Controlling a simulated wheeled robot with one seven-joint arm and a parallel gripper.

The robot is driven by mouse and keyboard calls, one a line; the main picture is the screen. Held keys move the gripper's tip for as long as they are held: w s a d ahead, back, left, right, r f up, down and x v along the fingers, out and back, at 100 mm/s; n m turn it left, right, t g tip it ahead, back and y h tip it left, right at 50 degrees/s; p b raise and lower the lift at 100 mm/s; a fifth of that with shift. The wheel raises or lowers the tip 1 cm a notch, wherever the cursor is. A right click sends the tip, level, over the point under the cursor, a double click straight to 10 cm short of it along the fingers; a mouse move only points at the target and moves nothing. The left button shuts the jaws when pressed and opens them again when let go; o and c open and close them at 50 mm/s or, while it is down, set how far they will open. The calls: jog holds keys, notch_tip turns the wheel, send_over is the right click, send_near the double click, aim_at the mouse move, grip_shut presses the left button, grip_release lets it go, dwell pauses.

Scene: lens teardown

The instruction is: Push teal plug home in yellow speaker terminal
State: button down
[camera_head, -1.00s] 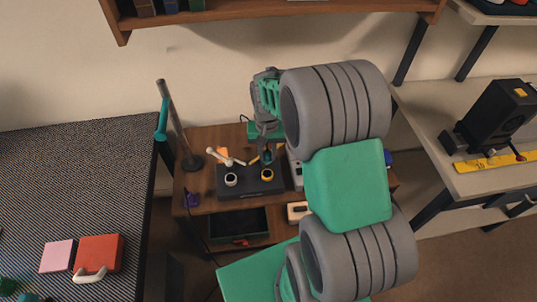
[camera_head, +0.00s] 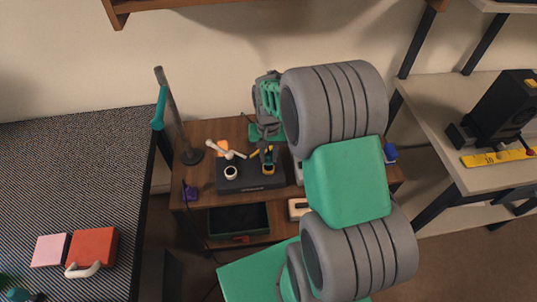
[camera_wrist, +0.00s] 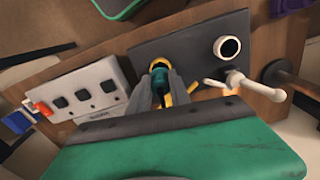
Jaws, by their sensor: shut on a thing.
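My gripper (camera_wrist: 161,94) is shut on the teal plug (camera_wrist: 160,80). In the head view the plug shows only as a small dark teal piece between the fingers. The yellow speaker terminal (camera_wrist: 158,64) is a ring on the dark box (camera_wrist: 188,46); in the head view it sits at the box's right (camera_head: 268,171). In the wrist view the plug's front end overlaps the yellow ring, in line with it. The fingers hide part of the ring, and I cannot tell how deep the plug sits.
A white terminal (camera_wrist: 228,47) stands beside the yellow one. A white forked piece (camera_wrist: 245,86) is close to my gripper. A pale switch panel (camera_wrist: 90,93) lies on the other side. A lamp pole (camera_head: 177,115) stands at the wooden table's (camera_head: 197,133) left, and an open drawer is below.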

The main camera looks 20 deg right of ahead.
aim_at(268, 161)
jog(key=shift+f+b, duration=1.05)
jog(key=shift+f, duration=0.65)
dwell(0.9)
jog(key=c, duration=1.1)
grip_release()
jog(key=shift+r, duration=0.1)
